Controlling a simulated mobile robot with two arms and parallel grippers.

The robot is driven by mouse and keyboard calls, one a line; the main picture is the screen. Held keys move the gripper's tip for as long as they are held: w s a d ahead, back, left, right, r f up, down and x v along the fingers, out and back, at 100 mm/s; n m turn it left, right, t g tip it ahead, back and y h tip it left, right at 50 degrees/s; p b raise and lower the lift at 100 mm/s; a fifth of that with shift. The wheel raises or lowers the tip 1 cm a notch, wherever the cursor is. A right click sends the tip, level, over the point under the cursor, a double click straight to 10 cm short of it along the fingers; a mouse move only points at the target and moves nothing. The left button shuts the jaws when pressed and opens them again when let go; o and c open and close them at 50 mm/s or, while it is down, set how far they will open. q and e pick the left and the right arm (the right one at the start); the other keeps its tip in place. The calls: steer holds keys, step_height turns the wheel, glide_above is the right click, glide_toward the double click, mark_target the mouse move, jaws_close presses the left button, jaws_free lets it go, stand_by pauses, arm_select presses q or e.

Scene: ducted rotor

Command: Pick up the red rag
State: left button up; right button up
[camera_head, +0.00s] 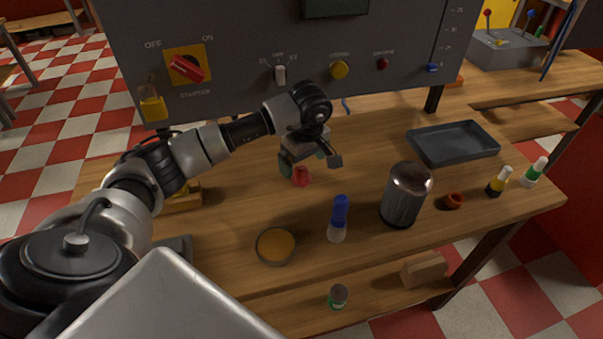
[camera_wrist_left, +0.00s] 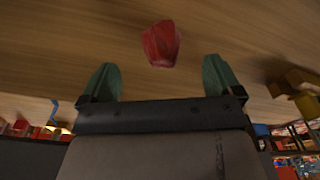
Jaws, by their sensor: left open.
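The red rag (camera_head: 301,176) is a small crumpled lump on the wooden table (camera_head: 362,147), near the middle in the head view. It also shows in the left wrist view (camera_wrist_left: 161,44), at top centre. My left gripper (camera_head: 303,168) is at the rag, partly hiding it in the head view. In the left wrist view its two green fingertips (camera_wrist_left: 161,77) are spread apart, with the rag between and just beyond them, not gripped. I cannot tell whether a finger touches it. My right gripper is not in view.
A dark jar (camera_head: 404,196), a blue-capped bottle (camera_head: 338,218) and a bowl of orange stuff (camera_head: 276,246) stand toward the front. A dark tray (camera_head: 453,143) lies at the right. The grey control panel (camera_head: 230,70) rises behind. Bare table lies between gripper and tray.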

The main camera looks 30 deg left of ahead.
mark_target(302, 167)
arm_select(q)
steer(key=shift+a+f+p, duration=0.15)
steer(key=shift+f+p, duration=0.05)
steer(key=shift+f, duration=0.9)
steer(key=shift+a+f+p, duration=0.15)
steer(key=shift+f+p, duration=0.05)
steer(key=shift+f, duration=0.9)
steer(key=shift+c, duration=0.2)
steer(key=c, duration=0.9)
